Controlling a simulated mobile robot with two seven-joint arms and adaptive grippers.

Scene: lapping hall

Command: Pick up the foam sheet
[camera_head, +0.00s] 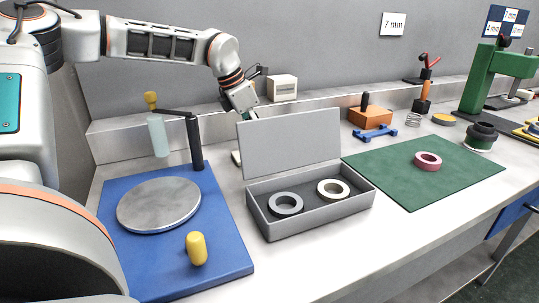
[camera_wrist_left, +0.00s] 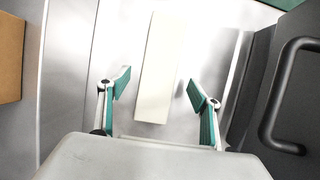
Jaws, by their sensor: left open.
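The foam sheet is a pale cream strip lying on the metal bench; in the left wrist view the sheet (camera_wrist_left: 158,75) runs lengthwise between my fingers. In the head view only a small edge of the foam sheet (camera_head: 236,157) shows at the left of the grey box's raised lid, which hides the rest. My left gripper (camera_wrist_left: 158,88) is open, with one finger on either side of the strip and a visible gap to each. In the head view my left gripper (camera_head: 248,115) points down behind the lid, its fingertips partly hidden. My right gripper is not in view.
The open grey box (camera_head: 310,217) holds two rings, its lid (camera_head: 292,143) standing close to the left gripper. A black handle (camera_wrist_left: 285,95) shows at right in the wrist view. A blue board (camera_head: 220,270) with a lapping disc and post stands left; a green mat (camera_head: 400,190) lies right.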

